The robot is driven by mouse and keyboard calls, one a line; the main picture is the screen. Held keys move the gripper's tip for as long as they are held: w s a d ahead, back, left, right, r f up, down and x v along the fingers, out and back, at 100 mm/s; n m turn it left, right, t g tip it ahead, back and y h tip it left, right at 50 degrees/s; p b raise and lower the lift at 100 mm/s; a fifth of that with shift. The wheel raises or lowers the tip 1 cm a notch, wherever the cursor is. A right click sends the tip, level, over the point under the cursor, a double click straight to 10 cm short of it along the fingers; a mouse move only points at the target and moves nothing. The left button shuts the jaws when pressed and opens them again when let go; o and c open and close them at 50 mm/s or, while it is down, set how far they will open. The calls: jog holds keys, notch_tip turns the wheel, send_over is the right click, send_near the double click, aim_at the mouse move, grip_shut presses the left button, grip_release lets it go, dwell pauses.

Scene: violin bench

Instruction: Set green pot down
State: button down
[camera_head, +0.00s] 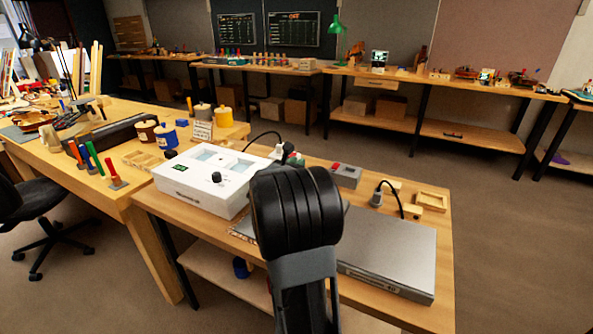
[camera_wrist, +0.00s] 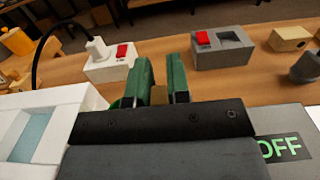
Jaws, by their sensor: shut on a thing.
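My gripper (camera_wrist: 161,88) reaches out over the low bench and is shut. In the wrist view, dark green parts (camera_wrist: 143,82) stand at its tip, with a small tan patch between them. The low bench's wooden top (camera_head: 376,180) lies around and beyond the gripper.
A white bath unit (camera_head: 205,180) stands left of the gripper. A flat grey box (camera_head: 392,254) marked OFF lies to the right. Beyond are a white switch box (camera_wrist: 108,68), a grey switch box (camera_wrist: 222,48) and a wooden tray (camera_head: 431,201). Cables rise nearby.

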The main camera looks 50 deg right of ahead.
jog(key=shift+f, duration=0.65)
jog(key=shift+f, duration=0.1)
jog(key=shift+f+b, duration=0.15)
jog(key=shift+b, duration=0.15)
jog(key=c, duration=1.1)
grip_release()
jog(key=p+v, duration=0.1)
jog(key=v, duration=1.1)
jog(key=shift+r, duration=0.3)
jog(key=shift+a, duration=0.1)
